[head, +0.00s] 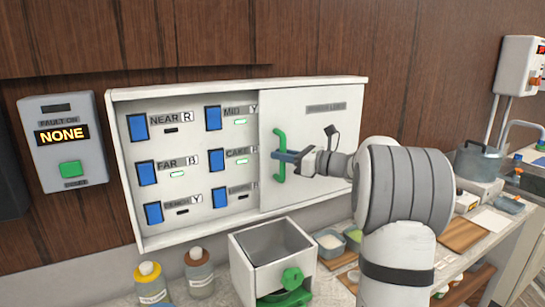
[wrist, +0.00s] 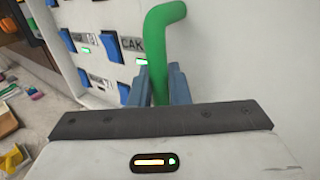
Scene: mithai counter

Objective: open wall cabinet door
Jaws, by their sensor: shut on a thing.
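The wall cabinet (head: 137,214) is a white shallow box on the wood wall. Its left part stands open and shows blue switches with labels such as NEAR, MID, FAR and CAKE. A white door panel (head: 330,190) covers its right part. A green upright handle (head: 279,140) is on the door's left side. My gripper (head: 281,156) reaches in from the right and is shut on the handle. In the wrist view the blue fingers (wrist: 160,88) sit on both sides of the green handle (wrist: 162,30). The lower end of the handle is hidden there.
A grey fault box (head: 64,150) reading NONE hangs at left. Below the cabinet, a white bin (head: 250,243) with a green knob and two bottles (head: 199,272) stand on the counter. A pot (head: 477,160) stands at right.

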